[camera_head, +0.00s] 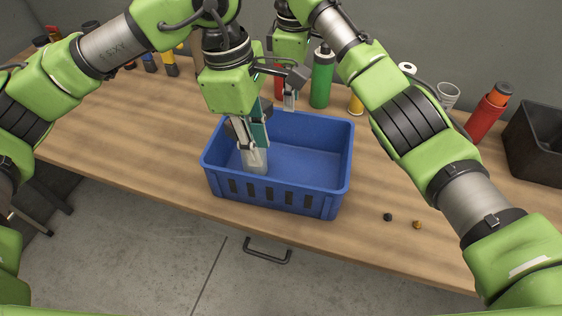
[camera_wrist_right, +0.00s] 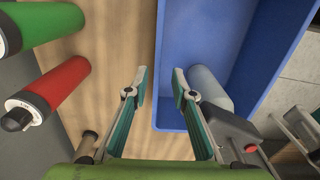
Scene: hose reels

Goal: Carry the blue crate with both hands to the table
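The blue crate (camera_head: 318,185) stands on the wooden table, and part of it shows in the right wrist view (camera_wrist_right: 240,25). A pale cylinder (camera_head: 255,161) is inside its left part; it also shows in the right wrist view (camera_wrist_right: 208,86). My left gripper (camera_head: 250,142) points down over the crate's left part, its fingertips at the cylinder's upper end. I cannot tell whether they grip it. My right gripper (camera_head: 289,104) is at the crate's back wall. In the right wrist view its fingers (camera_wrist_right: 160,84) are apart, with the crate's edge showing between them.
Behind the crate stand a green bottle (camera_head: 321,80) and other containers. A red bottle (camera_head: 487,112) and a dark bin (camera_head: 537,142) are at the right. Two small pieces, one dark (camera_head: 388,217) and one orange (camera_head: 417,225), lie right of the crate.

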